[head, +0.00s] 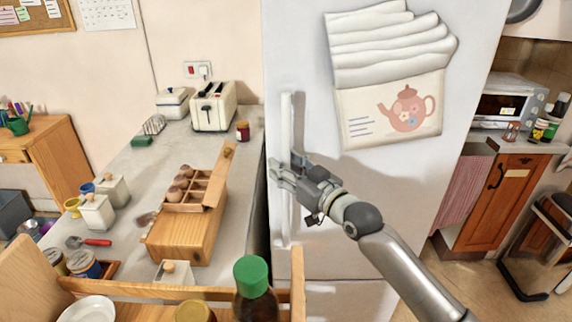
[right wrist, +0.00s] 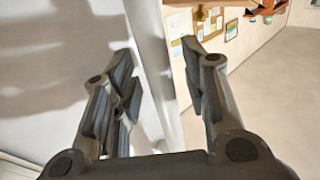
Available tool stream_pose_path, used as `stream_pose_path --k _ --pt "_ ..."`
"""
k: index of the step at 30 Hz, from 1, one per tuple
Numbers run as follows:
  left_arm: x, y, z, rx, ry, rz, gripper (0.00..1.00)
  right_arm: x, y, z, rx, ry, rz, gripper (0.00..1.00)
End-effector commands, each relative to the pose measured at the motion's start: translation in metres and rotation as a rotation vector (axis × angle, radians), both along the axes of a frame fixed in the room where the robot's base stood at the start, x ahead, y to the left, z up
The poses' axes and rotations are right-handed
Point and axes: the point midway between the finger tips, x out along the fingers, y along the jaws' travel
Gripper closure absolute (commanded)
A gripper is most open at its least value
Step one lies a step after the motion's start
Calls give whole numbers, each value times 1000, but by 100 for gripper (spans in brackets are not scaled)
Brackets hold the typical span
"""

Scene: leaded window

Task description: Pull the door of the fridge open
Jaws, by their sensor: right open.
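The white fridge (head: 300,40) stands in the middle of the head view, and its door looks shut. Its long upright white handle (head: 286,125) runs along the left side of the door. My right gripper (head: 281,172) is at the handle, about halfway down it. In the right wrist view the handle (right wrist: 150,75) passes between the two open fingers of the right gripper (right wrist: 157,70). A gap shows on the right finger's side; whether the left finger touches the handle I cannot tell. My left gripper is not in view.
A counter (head: 150,175) left of the fridge carries a toaster (head: 213,106), a wooden egg box (head: 190,225) and jars. A wooden tray with a green-capped bottle (head: 253,285) is in front. Towels and a teapot picture (head: 390,110) hang on the door.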

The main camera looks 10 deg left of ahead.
Motion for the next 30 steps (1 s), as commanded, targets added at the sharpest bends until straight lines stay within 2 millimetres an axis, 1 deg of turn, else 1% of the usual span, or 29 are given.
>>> stream_pose_path --k 11,20,21,30 --pt "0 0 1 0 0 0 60 2 3 -1 -1 1 0 59" --pt "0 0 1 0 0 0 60 2 3 -1 -1 1 0 98" --pt "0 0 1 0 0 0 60 2 3 -1 -1 1 0 100" --pt "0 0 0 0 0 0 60 2 3 -1 -1 1 1 100"
